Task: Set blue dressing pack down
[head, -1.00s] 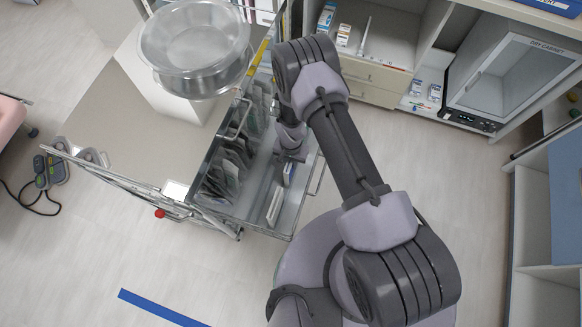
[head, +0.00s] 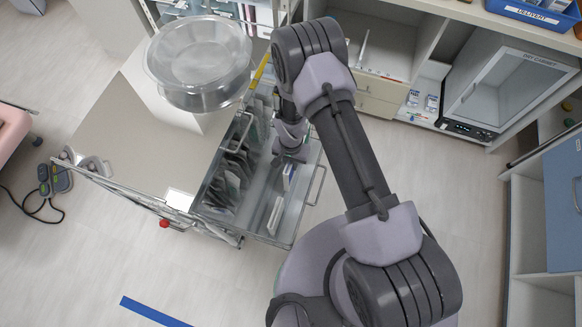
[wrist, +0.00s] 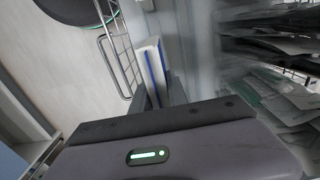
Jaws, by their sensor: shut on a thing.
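My gripper (head: 291,150) points down into the open glass-sided drawer (head: 250,226) of the steel cart. Its grey body fills the bottom of the wrist view (wrist: 170,145). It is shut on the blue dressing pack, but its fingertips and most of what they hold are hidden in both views. A white pack with a blue edge (head: 288,174) stands upright in the drawer close to the gripper. A white pack with a blue stripe also shows just beyond the gripper in the wrist view (wrist: 152,65). Another white pack (head: 275,214) stands nearer the drawer's front end.
Several dark grey pouches (head: 232,172) fill the drawer's left side. The drawer's wire handle (head: 319,186) lies to the right. Shelves and a dry cabinet (head: 503,82) stand at the back right.

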